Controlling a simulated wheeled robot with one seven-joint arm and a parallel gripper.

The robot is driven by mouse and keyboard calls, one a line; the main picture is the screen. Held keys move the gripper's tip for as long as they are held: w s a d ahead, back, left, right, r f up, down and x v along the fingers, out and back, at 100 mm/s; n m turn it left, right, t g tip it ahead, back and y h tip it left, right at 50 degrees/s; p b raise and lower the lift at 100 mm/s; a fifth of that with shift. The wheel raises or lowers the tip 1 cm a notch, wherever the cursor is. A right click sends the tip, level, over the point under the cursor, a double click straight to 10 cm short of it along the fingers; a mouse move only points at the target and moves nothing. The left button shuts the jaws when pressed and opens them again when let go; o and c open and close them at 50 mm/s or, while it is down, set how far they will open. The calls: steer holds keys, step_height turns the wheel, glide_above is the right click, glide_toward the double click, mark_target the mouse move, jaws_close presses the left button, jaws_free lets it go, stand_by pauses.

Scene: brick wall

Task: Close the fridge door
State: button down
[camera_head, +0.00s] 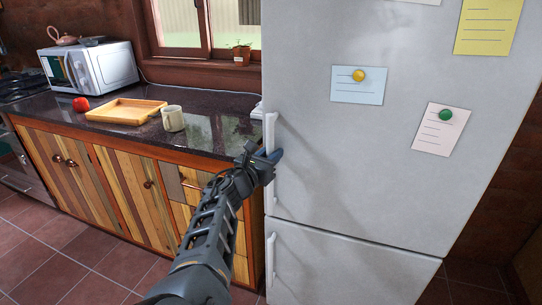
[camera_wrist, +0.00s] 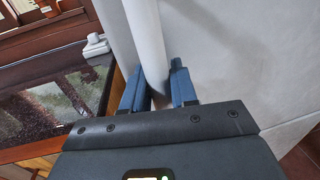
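The fridge (camera_head: 350,150) stands at the right of the head view, light grey, with a large upper door and a lower door. The upper door looks flush with the fridge, or nearly so; I see no clear gap at its edges. Its upright white handle (camera_head: 269,132) is on the left edge. The handle's lower end is partly hidden.
A dark counter (camera_head: 215,125) over wooden cabinets adjoins the fridge on the left. A mug (camera_head: 172,118), a wooden tray (camera_head: 125,112), a red fruit (camera_head: 80,104) and a microwave (camera_head: 92,67) stand on it. The tiled floor (camera_head: 75,255) before the cabinets is clear.

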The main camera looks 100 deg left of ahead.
steer(key=shift+s+a+r, duration=0.15)
steer(key=shift+a+r, duration=0.05)
stand_by(0.3)
steer(key=c, duration=1)
jaws_free()
steer(key=shift+a+f, duration=0.1)
steer(key=shift+p+v, duration=2.2)
steer(key=shift+v, duration=1.7)
